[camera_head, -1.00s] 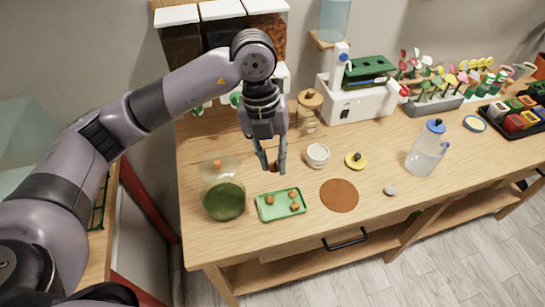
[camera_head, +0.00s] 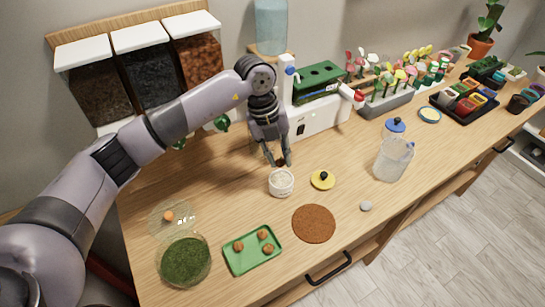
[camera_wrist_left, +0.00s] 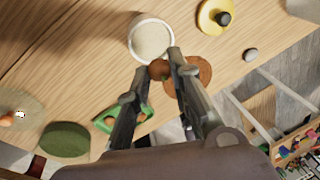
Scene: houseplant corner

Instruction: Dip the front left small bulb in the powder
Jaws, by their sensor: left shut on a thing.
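A small brown bulb (camera_head: 280,162) is between the fingertips of my left gripper (camera_head: 278,163), which is shut on it. In the wrist view the bulb (camera_wrist_left: 159,69) hangs between the two fingers (camera_wrist_left: 158,67) and overlaps the pot's near rim. The white pot (camera_head: 281,189) holds pale powder (camera_wrist_left: 151,40) and stands open on the table, close under the gripper. In the head view the bulb is just above the pot's back rim and looks apart from the powder. A green tray (camera_head: 236,267) holds three other brown bulbs. My right gripper is out of view.
A yellow lid with a black knob (camera_head: 323,180) lies right of the pot. A brown round mat (camera_head: 314,224) lies in front. A white appliance (camera_head: 318,120) stands behind. A jar of green moss (camera_head: 185,260) is at left. A clear jug (camera_head: 393,160) stands at right.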

